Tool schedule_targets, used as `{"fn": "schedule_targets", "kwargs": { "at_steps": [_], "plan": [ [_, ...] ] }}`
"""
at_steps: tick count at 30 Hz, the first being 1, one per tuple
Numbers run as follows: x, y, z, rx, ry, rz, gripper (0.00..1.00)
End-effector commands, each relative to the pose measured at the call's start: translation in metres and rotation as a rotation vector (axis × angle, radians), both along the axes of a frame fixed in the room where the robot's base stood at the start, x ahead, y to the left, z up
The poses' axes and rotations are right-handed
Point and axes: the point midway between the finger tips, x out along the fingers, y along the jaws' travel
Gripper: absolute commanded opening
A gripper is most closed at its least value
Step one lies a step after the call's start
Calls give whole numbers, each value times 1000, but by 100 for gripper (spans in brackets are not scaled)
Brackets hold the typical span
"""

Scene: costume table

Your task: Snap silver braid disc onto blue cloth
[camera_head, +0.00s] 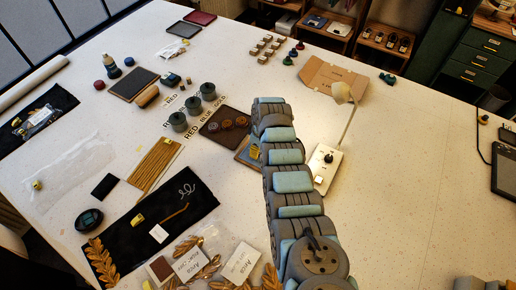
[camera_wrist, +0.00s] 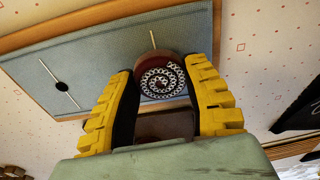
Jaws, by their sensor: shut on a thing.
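In the wrist view my gripper (camera_wrist: 159,70), with its yellow ridged fingers, is shut on a round dark red disc with a silver braid spiral (camera_wrist: 161,82) on its face. The blue cloth (camera_wrist: 60,62) lies behind the disc in a wooden frame. It carries a thin pale line with a black dot, and another short pale line stands just above the disc. I cannot tell whether the disc touches the cloth. In the head view my arm covers most of the blue cloth (camera_head: 243,155), and a bit of yellow finger shows at the arm's left edge.
In the head view a brown tray (camera_head: 212,138) with several dark discs lies beside the cloth. Grey spools (camera_head: 193,106) stand behind it to the left. The table's right side is mostly clear.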

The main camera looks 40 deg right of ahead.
Motion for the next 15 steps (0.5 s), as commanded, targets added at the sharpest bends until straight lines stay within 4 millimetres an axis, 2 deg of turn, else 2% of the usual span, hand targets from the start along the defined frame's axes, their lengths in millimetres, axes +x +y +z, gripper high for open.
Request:
{"fn": "schedule_targets", "kwargs": {
  "at_steps": [15],
  "plan": [
    [0, 0, -5, 0, 0, 0, 17]
  ]
}}
